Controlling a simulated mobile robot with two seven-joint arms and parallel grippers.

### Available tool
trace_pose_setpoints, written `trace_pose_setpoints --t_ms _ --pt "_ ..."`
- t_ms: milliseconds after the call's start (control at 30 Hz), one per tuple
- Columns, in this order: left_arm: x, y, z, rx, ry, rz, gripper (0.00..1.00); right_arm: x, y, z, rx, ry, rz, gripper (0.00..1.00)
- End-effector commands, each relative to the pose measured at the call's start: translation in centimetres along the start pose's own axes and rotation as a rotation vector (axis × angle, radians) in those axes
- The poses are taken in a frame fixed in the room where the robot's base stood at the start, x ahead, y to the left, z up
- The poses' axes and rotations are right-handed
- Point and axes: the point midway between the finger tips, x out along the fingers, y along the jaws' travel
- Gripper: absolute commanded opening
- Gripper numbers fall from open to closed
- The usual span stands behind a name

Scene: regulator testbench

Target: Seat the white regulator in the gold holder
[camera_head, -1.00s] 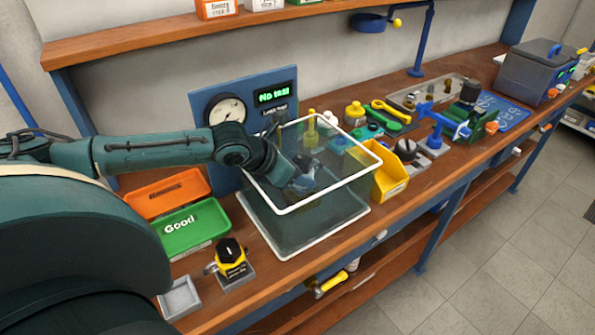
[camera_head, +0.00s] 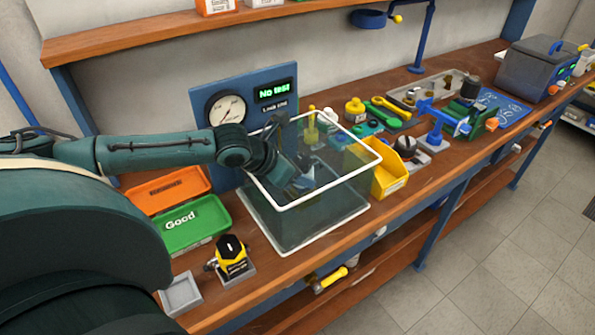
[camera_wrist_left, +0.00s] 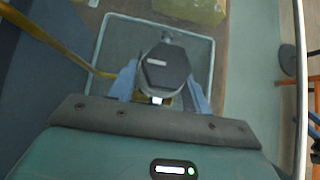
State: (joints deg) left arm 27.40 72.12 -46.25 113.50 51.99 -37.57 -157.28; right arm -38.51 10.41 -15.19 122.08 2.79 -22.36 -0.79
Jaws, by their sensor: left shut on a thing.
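My left gripper (camera_head: 300,183) is inside a clear, white-rimmed box (camera_head: 335,205). In the left wrist view, its two blue fingers (camera_wrist_left: 163,88) are closed on either side of a regulator (camera_wrist_left: 164,68) with a black hexagonal cap and a pale rim. Only a small pale part of it shows through the box wall in the head view. My right gripper is not in view.
A gauge panel (camera_head: 270,78) reading "No test" stands behind the box. An orange tray (camera_head: 168,191), a green "Good" tray (camera_head: 190,227), a yellow regulator (camera_head: 233,250) and a grey tray (camera_head: 180,297) are at left. A yellow bin (camera_head: 390,178) stands close to the box's right.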

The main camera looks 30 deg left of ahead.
Motion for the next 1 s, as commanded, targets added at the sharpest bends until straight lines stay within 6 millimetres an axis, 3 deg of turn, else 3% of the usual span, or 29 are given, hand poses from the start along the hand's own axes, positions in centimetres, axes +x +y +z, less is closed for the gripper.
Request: trace_pose_setpoints --t_ms 333,367,633,800,1000 --pt "0.13 -0.06 -0.07 0.0 -0.002 -0.001 0.02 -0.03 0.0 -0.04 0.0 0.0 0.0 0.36" --pt "0.14 -0.06 -0.09 0.0 -0.002 -0.002 0.5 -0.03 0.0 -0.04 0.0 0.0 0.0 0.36" --pt "0.18 -0.08 -0.24 -0.001 0.002 -0.002 0.73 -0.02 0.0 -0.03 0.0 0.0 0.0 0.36" --pt "0.2 -0.09 -0.33 -0.001 0.004 -0.002 0.73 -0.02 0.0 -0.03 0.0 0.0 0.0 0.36" --pt "0.3 -0.15 -0.61 -0.003 0.011 -0.003 0.9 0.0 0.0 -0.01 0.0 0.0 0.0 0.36"
